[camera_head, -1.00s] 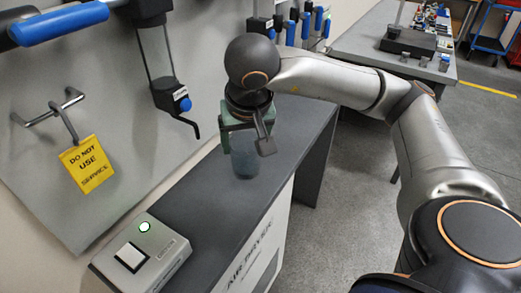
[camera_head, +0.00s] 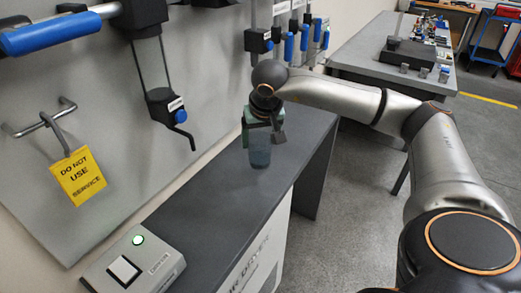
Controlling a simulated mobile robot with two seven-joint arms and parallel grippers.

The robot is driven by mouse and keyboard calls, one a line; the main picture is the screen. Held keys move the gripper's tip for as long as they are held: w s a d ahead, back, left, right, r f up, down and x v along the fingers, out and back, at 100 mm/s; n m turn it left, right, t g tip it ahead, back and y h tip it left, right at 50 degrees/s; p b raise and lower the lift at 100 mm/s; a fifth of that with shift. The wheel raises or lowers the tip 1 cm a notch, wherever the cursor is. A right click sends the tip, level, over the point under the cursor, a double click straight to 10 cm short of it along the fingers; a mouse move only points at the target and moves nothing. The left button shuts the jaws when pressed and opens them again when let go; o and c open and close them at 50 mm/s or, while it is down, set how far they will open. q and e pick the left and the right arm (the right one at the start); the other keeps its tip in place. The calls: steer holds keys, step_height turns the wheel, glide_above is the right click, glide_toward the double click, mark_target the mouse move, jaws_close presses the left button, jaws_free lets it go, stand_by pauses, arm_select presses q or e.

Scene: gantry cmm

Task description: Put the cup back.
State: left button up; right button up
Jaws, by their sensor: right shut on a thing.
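The cup (camera_head: 260,155) is a small, dark blue-grey, see-through cylinder, upright over the dark bench top (camera_head: 215,200). My right gripper (camera_head: 262,142) is shut on it from above, with green fingers at its upper part. I cannot tell whether the cup's bottom touches the bench. The gripper hides the cup's rim. My left gripper is not in view.
Wall-mounted units (camera_head: 164,105) with blue parts hang on the grey panel at left. Most of the bench top is clear.

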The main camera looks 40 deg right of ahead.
steer(key=shift+w+d+f, duration=0.3)
steer(key=shift+d+f, duration=0.05)
steer(key=shift+f, duration=0.2)
steer(key=shift+w+d+f, duration=0.1)
steer(key=shift+d+f, duration=0.05)
steer(key=shift+f, duration=0.8)
steer(key=shift+w+d+f, duration=0.1)
steer(key=shift+f, duration=0.85)
steer(key=shift+f, duration=0.15)
steer(key=o, duration=1.4)
steer(key=shift+c, duration=0.2)
steer(key=shift+r, duration=0.35)
steer(key=v, duration=1.1)
steer(key=shift+s+r+p, duration=0.2)
steer(key=shift+r+p, duration=0.15)
